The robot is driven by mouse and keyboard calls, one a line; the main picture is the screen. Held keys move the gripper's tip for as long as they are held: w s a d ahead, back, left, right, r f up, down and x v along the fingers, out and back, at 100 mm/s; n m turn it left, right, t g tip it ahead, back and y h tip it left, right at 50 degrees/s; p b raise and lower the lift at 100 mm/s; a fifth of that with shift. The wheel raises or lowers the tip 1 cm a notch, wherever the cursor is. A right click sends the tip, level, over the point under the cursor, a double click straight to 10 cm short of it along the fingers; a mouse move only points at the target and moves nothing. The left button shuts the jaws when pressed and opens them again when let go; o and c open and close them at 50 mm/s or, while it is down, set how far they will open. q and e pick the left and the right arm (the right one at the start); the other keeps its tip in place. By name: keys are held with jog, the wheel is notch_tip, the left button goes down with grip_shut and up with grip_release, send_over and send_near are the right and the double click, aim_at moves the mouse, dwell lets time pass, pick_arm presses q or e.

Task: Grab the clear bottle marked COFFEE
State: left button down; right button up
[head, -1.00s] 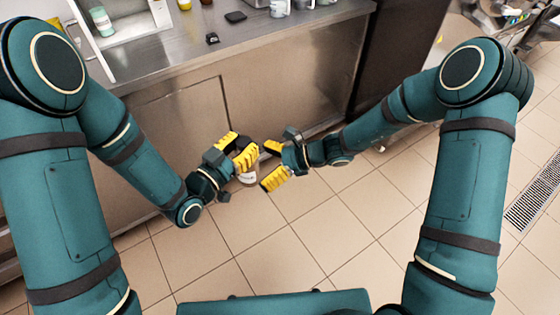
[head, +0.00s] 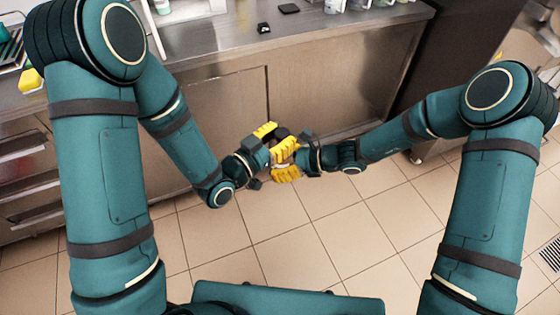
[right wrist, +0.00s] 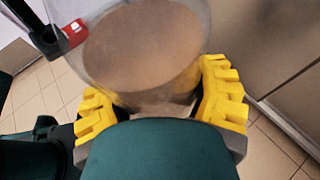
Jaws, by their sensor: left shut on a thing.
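A clear round container with brown contents (right wrist: 145,45) fills the top of the right wrist view; no marking on it is readable. In the head view it is mostly hidden between my two grippers. My left gripper (head: 268,143), with yellow fingers, is shut on it from the left. My right gripper (head: 285,161) is at the container from the right. In the right wrist view its yellow fingers stand on either side of the container, and whether they press on it is unclear.
A steel counter (head: 215,45) runs along the back, with small black items (head: 289,8) and several containers on top. Its cabinet front (head: 330,85) is behind my grippers. A dark appliance (head: 445,60) stands at the right. Tiled floor (head: 300,262) lies clear below.

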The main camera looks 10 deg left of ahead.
pick_arm(q)
jog(key=c, duration=0.6)
grip_release()
jog(key=shift+s, duration=0.1)
jog(key=shift+c, duration=0.2)
